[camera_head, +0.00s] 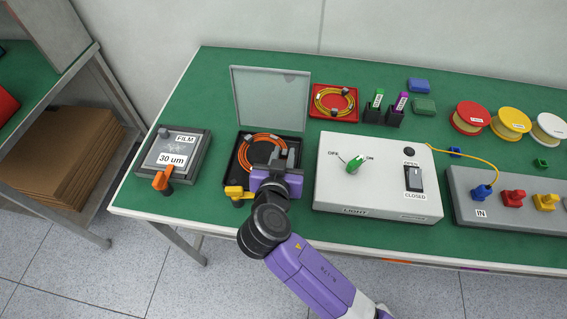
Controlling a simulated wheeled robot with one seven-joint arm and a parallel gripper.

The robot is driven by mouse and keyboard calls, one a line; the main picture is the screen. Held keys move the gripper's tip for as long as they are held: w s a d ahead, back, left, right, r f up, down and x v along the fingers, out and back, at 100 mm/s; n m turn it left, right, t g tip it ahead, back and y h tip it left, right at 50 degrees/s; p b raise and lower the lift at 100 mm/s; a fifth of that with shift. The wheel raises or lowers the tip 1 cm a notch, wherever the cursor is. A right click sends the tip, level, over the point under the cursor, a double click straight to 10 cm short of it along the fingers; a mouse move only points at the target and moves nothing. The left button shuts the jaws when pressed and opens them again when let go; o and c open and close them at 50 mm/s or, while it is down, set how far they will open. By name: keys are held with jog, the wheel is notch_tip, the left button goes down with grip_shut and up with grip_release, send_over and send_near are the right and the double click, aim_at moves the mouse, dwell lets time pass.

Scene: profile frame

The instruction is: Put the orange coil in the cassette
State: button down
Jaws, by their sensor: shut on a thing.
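The orange coil (254,138) is a ring of orange cord, seen within the outline of the open black cassette (241,181). I cannot tell if it rests on the cassette's floor or hangs just above it. The cassette's grey see-through lid (270,98) stands up at the back, and a yellow latch (235,192) is at its front. My gripper (287,157) is over the right part of the cassette, shut on the coil's right side. The gripper and wrist hide part of the coil and the cassette's front right.
A closed film box (174,150) with an orange latch is left of the cassette. A white light box (380,165) with a green knob stands close on the right. A red tray (314,104) holding a yellow-orange coil (335,101) lies behind. Several spools and a grey connector panel are farther right.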

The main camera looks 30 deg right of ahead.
jog(key=shift+f, duration=2.1)
jog(key=shift+f, duration=0.15)
jog(key=c, duration=1.5)
grip_release()
jog(key=b+v, duration=0.1)
jog(key=v, duration=1.1)
jog(key=shift+r, duration=0.2)
